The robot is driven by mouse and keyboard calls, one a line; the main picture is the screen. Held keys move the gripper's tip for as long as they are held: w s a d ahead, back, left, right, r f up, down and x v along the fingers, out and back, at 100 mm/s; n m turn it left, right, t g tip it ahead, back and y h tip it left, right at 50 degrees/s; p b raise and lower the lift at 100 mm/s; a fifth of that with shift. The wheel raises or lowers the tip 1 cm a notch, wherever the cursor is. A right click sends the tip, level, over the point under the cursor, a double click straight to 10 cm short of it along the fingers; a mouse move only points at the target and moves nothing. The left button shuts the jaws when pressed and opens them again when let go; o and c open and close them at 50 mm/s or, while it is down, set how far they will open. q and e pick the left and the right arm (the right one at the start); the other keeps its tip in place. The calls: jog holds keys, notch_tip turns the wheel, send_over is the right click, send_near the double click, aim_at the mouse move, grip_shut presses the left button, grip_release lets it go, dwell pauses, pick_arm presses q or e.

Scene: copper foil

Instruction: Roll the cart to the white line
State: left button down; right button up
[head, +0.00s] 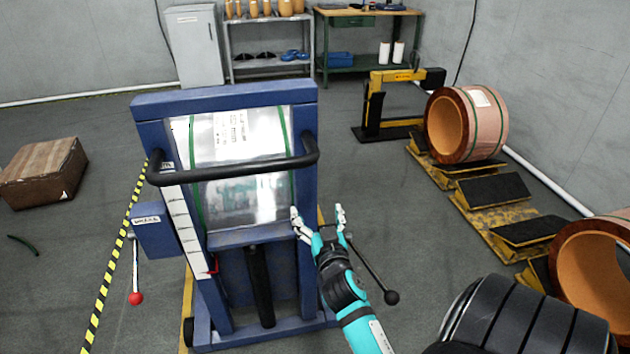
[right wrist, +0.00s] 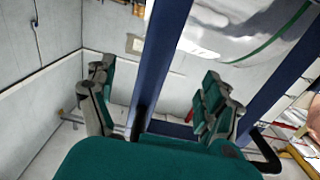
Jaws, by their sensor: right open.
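The cart is a blue upright frame (head: 220,99) with a black push handle (head: 235,170) across its front and a silver-wrapped roll (head: 240,205) strapped with green bands. My right gripper (head: 318,212) is open and empty at the cart's right side, below the handle's right end. In the right wrist view, my open fingers (right wrist: 155,85) have a blue post (right wrist: 165,45) of the cart showing between and beyond them. I cannot tell if they touch it. My left gripper is out of view.
A yellow-black striped line (head: 114,255) runs along the floor left of the cart. A brown box (head: 42,172) sits farther left. Copper rolls (head: 468,124) and yellow chocks (head: 490,222) stand on the right. A yellow lifter (head: 377,105) and shelves (head: 268,45) are behind.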

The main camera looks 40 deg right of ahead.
aim_at(303, 174)
jog(key=x, duration=1.6)
jog(key=shift+w+d+r, duration=0.15)
jog(key=shift+w+d, duration=0.05)
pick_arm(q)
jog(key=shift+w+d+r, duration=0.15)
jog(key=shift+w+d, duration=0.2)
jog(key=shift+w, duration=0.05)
pick_arm(e)
jog(key=shift+w+d, duration=0.2)
jog(key=shift+w, duration=0.15)
jog(key=c, duration=1.7)
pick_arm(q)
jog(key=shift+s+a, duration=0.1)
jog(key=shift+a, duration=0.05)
pick_arm(e)
jog(key=shift+s, duration=0.1)
